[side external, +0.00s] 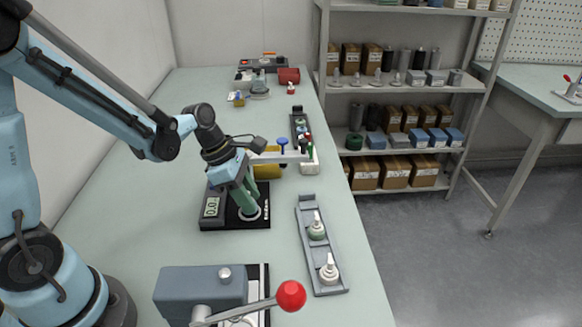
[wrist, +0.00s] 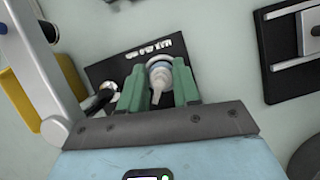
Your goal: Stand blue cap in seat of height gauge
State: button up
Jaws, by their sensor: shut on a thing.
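My gripper (side external: 247,205) points down over the black base plate of the height gauge (side external: 213,222), whose display shows at its left. In the wrist view, the green fingers of my gripper (wrist: 159,88) are shut on the blue cap (wrist: 160,82), a pale piece with a narrow nozzle and a bluish band. The pale round seat (side external: 250,215) shows around the fingertips in the side view. The cap's foot is at or just over the seat; I cannot tell whether it touches. The fingers hide most of the cap in the side view. The gauge plate also shows in the wrist view (wrist: 112,70).
A grey tray (side external: 306,215) with two white-nozzled caps stands right of the gauge. A press with a red ball lever (side external: 291,295) stands in front. The bench left of the gauge is clear.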

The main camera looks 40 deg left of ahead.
jog(key=shift+f, duration=0.3)
dwell(0.5)
jog(key=o, duration=0.8)
jog(key=shift+r, duration=3.55)
